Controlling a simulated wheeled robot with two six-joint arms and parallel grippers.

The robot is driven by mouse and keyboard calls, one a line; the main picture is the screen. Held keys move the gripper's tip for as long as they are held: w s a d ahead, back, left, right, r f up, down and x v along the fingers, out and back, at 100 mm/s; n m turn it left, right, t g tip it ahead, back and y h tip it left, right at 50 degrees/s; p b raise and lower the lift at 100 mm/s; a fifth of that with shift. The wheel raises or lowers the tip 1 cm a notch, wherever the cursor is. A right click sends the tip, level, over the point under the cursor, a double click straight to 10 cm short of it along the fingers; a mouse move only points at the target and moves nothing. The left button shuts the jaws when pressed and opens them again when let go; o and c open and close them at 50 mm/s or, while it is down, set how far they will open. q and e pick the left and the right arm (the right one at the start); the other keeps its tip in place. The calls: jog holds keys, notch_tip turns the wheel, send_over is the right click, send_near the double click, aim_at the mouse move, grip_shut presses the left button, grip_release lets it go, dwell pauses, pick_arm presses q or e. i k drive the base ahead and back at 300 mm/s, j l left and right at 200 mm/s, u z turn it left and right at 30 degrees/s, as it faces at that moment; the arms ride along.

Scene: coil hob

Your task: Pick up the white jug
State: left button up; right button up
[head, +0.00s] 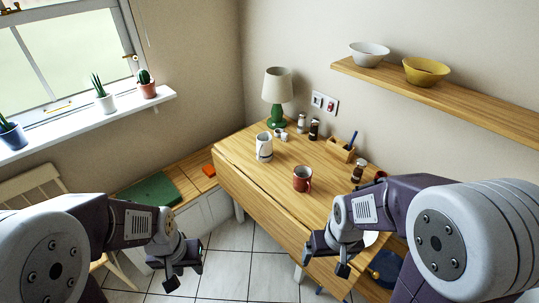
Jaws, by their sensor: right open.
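The white jug (264,147) stands upright on the wooden table, towards its back left part, with clear tabletop in front of it. My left gripper (185,273) is low over the tiled floor, left of the table and well away from the jug; its fingers look apart and empty. My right gripper (327,262) is open and empty near the table's front edge, in front of and to the right of the jug. Neither gripper touches the jug.
A red mug (302,179) stands right of the jug. A green lamp (277,97), small white cups (280,133), shakers (314,129) and a wooden box (341,150) stand behind. A shelf (450,91) with bowls juts out above right. The table's left front is clear.

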aim_at(264, 152)
jog(key=i+j+z, duration=1)
jog(key=j, duration=0.2)
jog(key=i+j+z, duration=0.1)
jog(key=j+z, duration=0.15)
jog(key=j, duration=0.15)
jog(key=i+j+z, duration=0.25)
jog(key=j, duration=0.15)
jog(key=j+z, duration=0.25)
jog(key=j, duration=0.15)
